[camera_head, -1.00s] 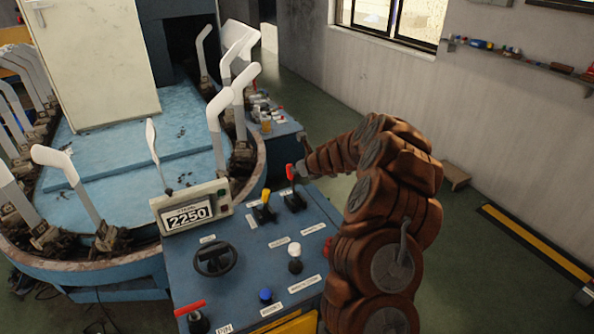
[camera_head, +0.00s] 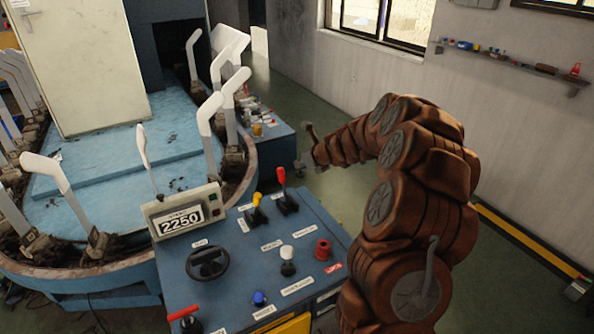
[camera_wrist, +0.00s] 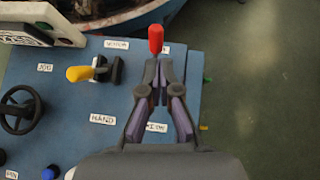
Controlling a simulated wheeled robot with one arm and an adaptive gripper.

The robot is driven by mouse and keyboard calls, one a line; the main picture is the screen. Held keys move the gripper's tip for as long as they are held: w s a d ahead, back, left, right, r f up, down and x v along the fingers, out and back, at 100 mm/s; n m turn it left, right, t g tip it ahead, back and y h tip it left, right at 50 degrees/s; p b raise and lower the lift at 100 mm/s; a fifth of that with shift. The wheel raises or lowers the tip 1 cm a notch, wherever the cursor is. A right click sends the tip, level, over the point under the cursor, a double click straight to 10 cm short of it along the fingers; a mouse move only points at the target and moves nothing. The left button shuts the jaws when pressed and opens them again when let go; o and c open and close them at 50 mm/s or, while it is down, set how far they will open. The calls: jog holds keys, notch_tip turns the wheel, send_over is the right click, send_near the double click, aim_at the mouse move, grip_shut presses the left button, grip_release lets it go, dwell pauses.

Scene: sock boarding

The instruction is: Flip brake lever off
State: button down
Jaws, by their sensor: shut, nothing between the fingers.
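A red-handled lever (camera_head: 281,178) stands at the back right of the blue control console (camera_head: 225,300). A yellow-handled lever (camera_head: 257,200) stands just left of it. No label reading brake is legible, so I cannot tell which lever is the brake. My gripper (camera_head: 300,164) is at the end of the brown-covered arm, right of the red handle and apart from it in the head view. In the wrist view my gripper (camera_wrist: 157,64) is shut and empty, its tips just below the red handle (camera_wrist: 156,39) in the picture. The fingers hide the lever's base; contact is unclear.
The console also holds a black handwheel (camera_head: 208,262), a white knob (camera_head: 287,253), a blue button (camera_head: 259,298), a red knob (camera_head: 322,249) and a display (camera_head: 182,219). White sock forms (camera_head: 208,118) ring the machine at left. Open floor lies at right.

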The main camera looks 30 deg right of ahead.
jog(key=shift+s+d+r, duration=0.1)
jog(key=shift+s+r, duration=0.2)
jog(key=shift+r, duration=0.4)
jog(key=shift+s+r, duration=0.3)
jog(key=shift+r, duration=0.4)
jog(key=s+a+r+n+g+y, duration=0.2)
jog(key=s+a+n, duration=0.4)
jog(key=a, duration=0.5)
jog(key=s+a+r+n+g+y, duration=0.2)
jog(key=s+a+n, duration=0.4)
jog(key=a, duration=0.4)
jog(key=s+a+n+g, duration=0.3)
jog(key=s+a+n, duration=0.4)
jog(key=s+n, duration=0.4)
jog(key=s+d+f+n+g+h, duration=0.1)
jog(key=s+n, duration=0.4)
jog(key=s, duration=0.7)
jog(key=s+d+f+n+g+h, duration=0.2)
jog(key=s+n+g+h, duration=0.2)
jog(key=s, duration=0.9)
jog(key=shift+d+n, duration=0.3)
jog(key=shift+n, duration=0.8)
